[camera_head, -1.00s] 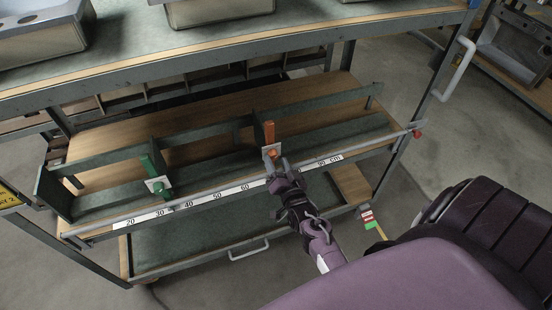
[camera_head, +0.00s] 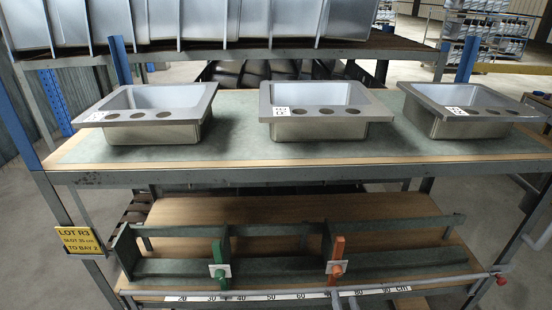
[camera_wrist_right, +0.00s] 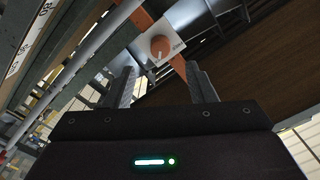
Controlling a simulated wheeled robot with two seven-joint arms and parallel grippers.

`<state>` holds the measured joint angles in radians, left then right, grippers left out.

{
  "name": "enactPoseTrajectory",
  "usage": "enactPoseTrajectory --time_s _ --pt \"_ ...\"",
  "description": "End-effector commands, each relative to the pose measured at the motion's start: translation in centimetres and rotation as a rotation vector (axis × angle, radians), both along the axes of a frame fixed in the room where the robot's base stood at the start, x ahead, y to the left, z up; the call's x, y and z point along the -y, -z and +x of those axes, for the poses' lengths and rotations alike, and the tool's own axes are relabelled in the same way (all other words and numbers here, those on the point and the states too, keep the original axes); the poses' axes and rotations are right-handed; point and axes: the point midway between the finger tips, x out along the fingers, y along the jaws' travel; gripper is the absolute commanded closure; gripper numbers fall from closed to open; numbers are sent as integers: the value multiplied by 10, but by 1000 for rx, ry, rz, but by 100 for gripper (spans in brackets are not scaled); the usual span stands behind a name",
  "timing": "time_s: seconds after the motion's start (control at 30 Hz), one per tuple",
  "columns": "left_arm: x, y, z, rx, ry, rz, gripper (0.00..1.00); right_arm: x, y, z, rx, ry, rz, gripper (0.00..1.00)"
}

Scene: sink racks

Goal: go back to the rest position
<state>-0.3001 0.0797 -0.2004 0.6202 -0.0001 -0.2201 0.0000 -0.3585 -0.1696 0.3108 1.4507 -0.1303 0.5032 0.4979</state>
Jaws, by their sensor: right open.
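My right gripper (camera_head: 344,299) shows only as two grey fingertips at the bottom edge of the head view, below the orange divider (camera_head: 337,250). In the right wrist view my gripper (camera_wrist_right: 162,84) is open, with nothing between its fingers. The orange knob (camera_wrist_right: 161,47) on its white plate lies beyond the fingertips, apart from them. The green divider (camera_head: 218,256) stands farther left on the same lower rack. My left gripper is not in view.
A scale strip (camera_head: 255,298) runs along the front rail (camera_head: 460,282) of the lower shelf. Three steel sinks stand on the upper shelf (camera_head: 240,150), including the middle sink (camera_head: 320,131). A yellow sign (camera_head: 78,240) hangs on the left post.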

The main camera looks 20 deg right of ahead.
Motion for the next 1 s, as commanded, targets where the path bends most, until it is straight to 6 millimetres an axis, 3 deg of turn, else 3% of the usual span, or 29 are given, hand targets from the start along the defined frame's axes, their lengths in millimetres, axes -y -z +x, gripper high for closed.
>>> enactPoseTrajectory --time_s 0.07,0.17,0.27,0.37,0.53,0.7,0.8,0.9,1.0 --pt "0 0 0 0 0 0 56 -2 5 0 -13 -5 -1 50" --pt "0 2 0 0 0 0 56 -14 29 -3 -82 -34 -8 50" --pt "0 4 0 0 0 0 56 -37 79 -14 -227 -95 -31 50" --pt "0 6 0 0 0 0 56 -67 143 -40 -424 -189 -76 50" --pt "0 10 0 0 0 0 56 -104 244 -117 -772 -374 -185 50" --pt "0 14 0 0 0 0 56 -111 320 -218 -1103 -567 -323 50" --pt "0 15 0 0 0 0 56 -103 346 -274 -1264 -664 -398 50" --pt "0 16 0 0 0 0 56 -92 360 -316 -1380 -733 -452 50" --pt "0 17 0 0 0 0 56 -85 367 -341 -1448 -776 -485 50"
